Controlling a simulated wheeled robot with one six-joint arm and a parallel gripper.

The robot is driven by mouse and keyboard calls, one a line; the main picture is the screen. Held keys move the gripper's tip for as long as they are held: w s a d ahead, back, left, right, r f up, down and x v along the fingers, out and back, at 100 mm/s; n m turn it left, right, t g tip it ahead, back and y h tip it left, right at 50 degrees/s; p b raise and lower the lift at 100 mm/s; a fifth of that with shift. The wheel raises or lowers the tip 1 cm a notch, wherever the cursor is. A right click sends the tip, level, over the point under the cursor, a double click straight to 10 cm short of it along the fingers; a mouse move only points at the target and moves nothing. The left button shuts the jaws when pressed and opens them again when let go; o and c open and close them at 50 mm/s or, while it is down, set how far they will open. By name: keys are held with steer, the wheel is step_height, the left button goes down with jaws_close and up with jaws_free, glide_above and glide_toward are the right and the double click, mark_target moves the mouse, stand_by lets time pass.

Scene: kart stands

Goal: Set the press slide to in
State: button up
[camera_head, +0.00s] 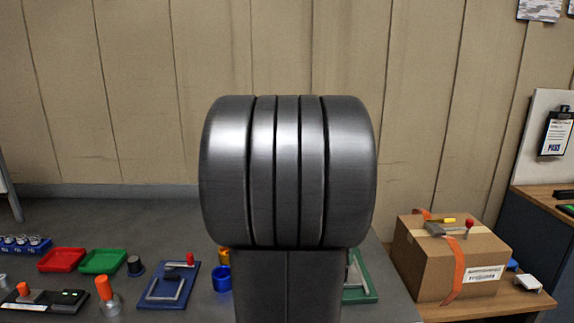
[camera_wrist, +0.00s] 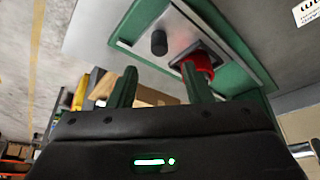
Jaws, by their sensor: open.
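A green board (camera_wrist: 232,38) with a pale metal plate fills the top of the wrist view. A red knob (camera_wrist: 203,63) on a small grey block and a dark round peg (camera_wrist: 158,42) stand on it. It looks like the slide fixture, but I see no label or in/out mark. My gripper (camera_wrist: 158,80) is open and empty, its two fingers pointing at the board. The red knob is close to the right fingertip; I cannot tell if they touch. In the head view, part of a green board (camera_head: 363,283) shows beside my arm, which hides the rest and my gripper.
A blue board (camera_head: 149,300) with a metal bracket and red knob lies left of my arm. Red (camera_head: 62,259) and green (camera_head: 103,261) trays and an orange-topped peg (camera_head: 107,296) are further left. A cardboard box (camera_head: 440,265) stands right on a wooden surface.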

steer(key=x, duration=0.6)
steer(key=shift+w+d+f, duration=0.15)
steer(key=shift+d+f, duration=0.05)
steer(key=shift+f, duration=0.15)
